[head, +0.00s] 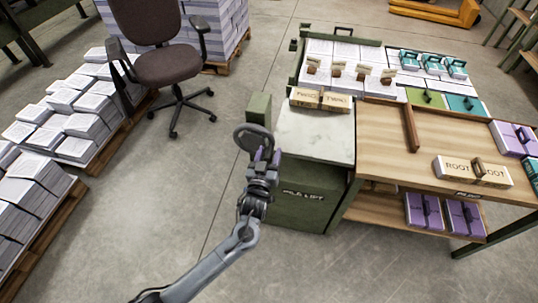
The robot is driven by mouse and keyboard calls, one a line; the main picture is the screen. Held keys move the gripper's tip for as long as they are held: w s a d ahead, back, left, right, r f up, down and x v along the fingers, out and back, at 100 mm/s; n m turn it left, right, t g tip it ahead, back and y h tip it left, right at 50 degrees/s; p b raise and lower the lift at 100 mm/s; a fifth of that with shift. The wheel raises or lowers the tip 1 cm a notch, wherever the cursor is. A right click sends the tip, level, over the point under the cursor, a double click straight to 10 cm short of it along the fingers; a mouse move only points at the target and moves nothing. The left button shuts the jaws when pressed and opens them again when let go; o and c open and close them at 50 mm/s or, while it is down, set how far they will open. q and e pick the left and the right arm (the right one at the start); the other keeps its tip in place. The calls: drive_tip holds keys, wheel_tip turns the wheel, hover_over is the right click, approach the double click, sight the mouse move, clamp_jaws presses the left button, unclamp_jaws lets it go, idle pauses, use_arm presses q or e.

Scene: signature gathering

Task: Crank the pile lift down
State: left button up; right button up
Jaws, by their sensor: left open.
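The pile lift (316,212) is a green cabinet with its name on the front, and it stands in the middle of the head view. Its pale top plate (318,133) is bare in the middle. A dark hand wheel (251,141) sits at the cabinet's left side, in front of a green block (259,109); it looks like the crank. My left gripper (265,160) is open, with its fingers at the lower right of the wheel. I cannot tell whether they touch it. My right gripper is not in view.
An office chair (166,66) and paper pallets (75,152) stand left. The floor left of the lift is clear.

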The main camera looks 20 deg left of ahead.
use_arm(q)
drive_tip(key=shift+c, duration=0.2)
clamp_jaws()
drive_tip(key=shift+r, duration=0.1)
